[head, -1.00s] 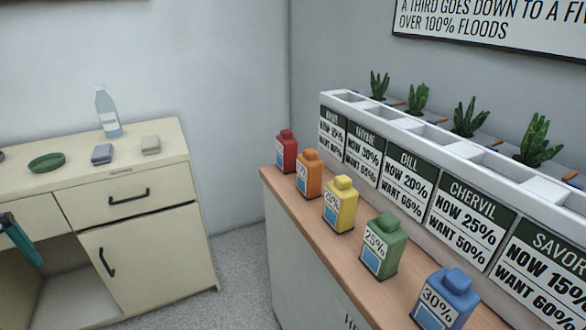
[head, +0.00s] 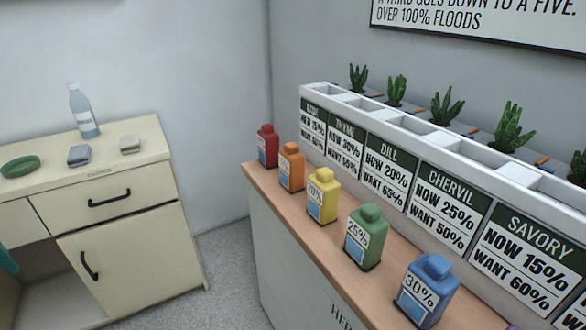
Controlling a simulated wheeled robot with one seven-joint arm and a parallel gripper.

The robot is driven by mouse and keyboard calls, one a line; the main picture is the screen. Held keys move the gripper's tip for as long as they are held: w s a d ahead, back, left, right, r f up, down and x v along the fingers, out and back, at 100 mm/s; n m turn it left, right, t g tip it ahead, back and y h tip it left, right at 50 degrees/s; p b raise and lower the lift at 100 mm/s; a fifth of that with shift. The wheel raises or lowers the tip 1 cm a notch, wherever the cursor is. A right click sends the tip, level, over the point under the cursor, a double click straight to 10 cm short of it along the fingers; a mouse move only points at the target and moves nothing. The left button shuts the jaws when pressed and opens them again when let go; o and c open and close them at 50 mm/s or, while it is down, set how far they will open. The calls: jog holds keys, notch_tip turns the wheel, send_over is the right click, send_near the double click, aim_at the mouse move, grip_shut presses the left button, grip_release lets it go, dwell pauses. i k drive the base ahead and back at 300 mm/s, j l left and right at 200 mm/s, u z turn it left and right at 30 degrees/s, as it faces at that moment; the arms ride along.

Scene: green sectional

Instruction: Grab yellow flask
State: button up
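The yellow flask (head: 322,197) stands upright on the wooden counter (head: 318,242) in the head view, labelled 20%. It is the middle one of a row of coloured flasks. The orange flask (head: 291,167) is behind it on the left and the green flask (head: 366,238), labelled 25%, is in front on the right. My gripper cannot be made out. Only a small teal piece shows at the far left edge, and I cannot tell what part it is.
A red flask (head: 267,146) and a blue flask (head: 427,291) end the row. A white planter (head: 440,143) with signs and plants stands right behind the flasks. A cream cabinet (head: 127,247) holds a bottle (head: 83,110) and a green dish (head: 20,167). Floor shows between cabinet and counter.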

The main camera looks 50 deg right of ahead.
aim_at(324, 192)
jog(key=i+z, duration=0.2)
jog(key=i, duration=0.6)
jog(key=z, duration=1.95)
